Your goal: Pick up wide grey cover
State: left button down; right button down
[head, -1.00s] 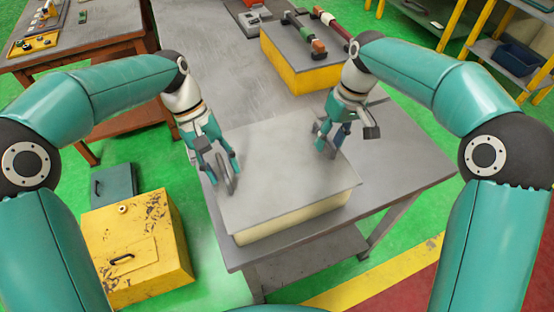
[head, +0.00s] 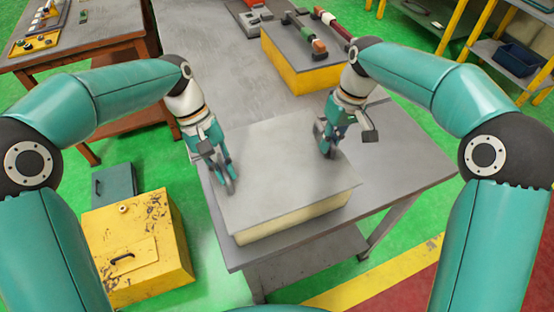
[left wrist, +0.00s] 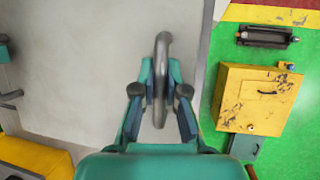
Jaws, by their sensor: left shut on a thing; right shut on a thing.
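The wide grey cover (head: 285,175) is a flat plate lying on top of a cream box (head: 300,217) on the grey table. It fills much of the left wrist view (left wrist: 80,80). My left gripper (head: 228,182) is shut on the loop handle near the cover's left edge; in the left wrist view its fingers (left wrist: 161,95) press the grey handle (left wrist: 162,50) from both sides. My right gripper (head: 325,146) is shut at the cover's far right side, on its other handle, which the fingers mostly hide. The cover looks level, with no visible gap above the box.
A yellow box with a grey top (head: 300,65) bearing rods stands behind on the table (head: 410,165). A scratched yellow cabinet (head: 135,245) stands on the green floor at left. A brown workbench (head: 75,60) is far left; shelves are at far right. Bare table lies right of the cover.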

pick_arm(q)
jog(key=shift+r, duration=0.2)
pick_arm(e)
jog(key=shift+w+d+r, duration=0.1)
jog(key=shift+r, duration=0.1)
